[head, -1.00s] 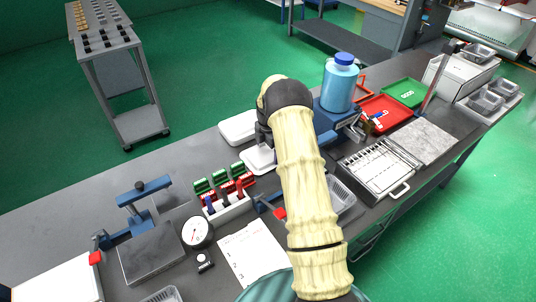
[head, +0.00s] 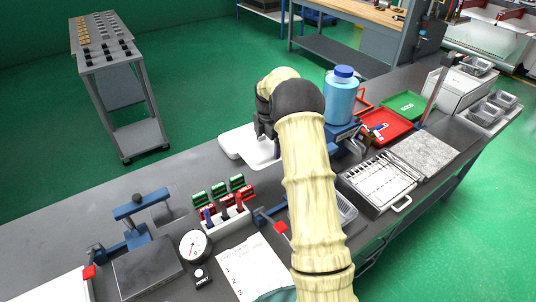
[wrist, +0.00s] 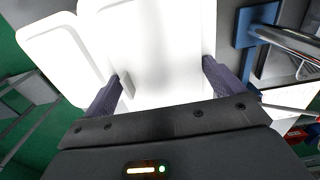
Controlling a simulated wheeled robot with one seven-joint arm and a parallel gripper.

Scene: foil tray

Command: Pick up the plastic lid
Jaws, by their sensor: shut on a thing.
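The plastic lid is a flat white panel with rounded corners. In the wrist view the lid (wrist: 160,35) fills the space between and beyond the two dark purple fingers. My gripper (wrist: 164,72) is shut on it, one finger at each side. In the head view the lid (head: 262,152) shows at the left of my arm, over the back part of the bench. My arm hides most of the gripper there and the right part of the lid.
Another white piece (head: 231,143) lies beside the lid at the bench's back edge. A blue bottle (head: 340,95) stands right of my arm. A rack of red and green boxes (head: 226,207) and a round dial (head: 194,246) are in front. The bench at left is partly clear.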

